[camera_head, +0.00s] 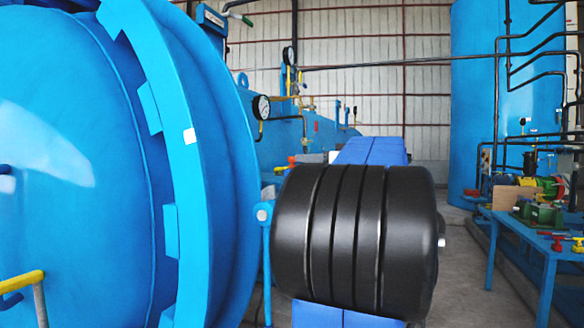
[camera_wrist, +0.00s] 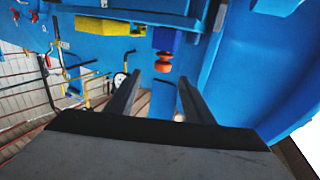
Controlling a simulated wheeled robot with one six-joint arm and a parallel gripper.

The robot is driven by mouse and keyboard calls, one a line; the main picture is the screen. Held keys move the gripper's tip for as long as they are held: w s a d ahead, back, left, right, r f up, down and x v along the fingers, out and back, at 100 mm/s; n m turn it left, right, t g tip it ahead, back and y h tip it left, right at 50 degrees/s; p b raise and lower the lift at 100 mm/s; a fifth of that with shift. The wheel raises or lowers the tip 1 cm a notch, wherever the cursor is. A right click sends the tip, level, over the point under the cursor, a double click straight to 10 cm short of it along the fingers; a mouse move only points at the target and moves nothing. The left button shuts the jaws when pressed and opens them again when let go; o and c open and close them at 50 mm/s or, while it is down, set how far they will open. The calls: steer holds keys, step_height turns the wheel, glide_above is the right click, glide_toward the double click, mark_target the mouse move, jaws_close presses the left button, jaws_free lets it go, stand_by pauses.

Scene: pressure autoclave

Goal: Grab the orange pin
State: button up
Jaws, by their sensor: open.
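The orange pin (camera_wrist: 163,62) shows in the wrist view as a small rounded orange piece below a dark blue block (camera_wrist: 167,39). My gripper (camera_wrist: 158,77) is open, with its two dark fingers pointing towards the pin. The pin appears between and just beyond the fingertips, and I see no contact. The remaining distance is hard to judge. In the head view my arm's black joint hides my gripper. A small orange spot (camera_head: 291,160) shows left of the arm there, but I cannot tell if it is the same pin.
The large blue autoclave (camera_head: 75,150) with its thick door ring fills the left. Pressure gauges (camera_head: 261,107) and pipes stand behind it. A blue workbench (camera_head: 540,240) with tools is at the right. A yellow block (camera_wrist: 102,26) is near the pin. Grey floor between is clear.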

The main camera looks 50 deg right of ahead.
steer(key=shift+w+a, duration=0.15)
steer(key=shift+w, duration=1.9)
steer(key=shift+w+a, duration=0.1)
steer(key=shift+w, duration=1.95)
steer(key=c, duration=1.2)
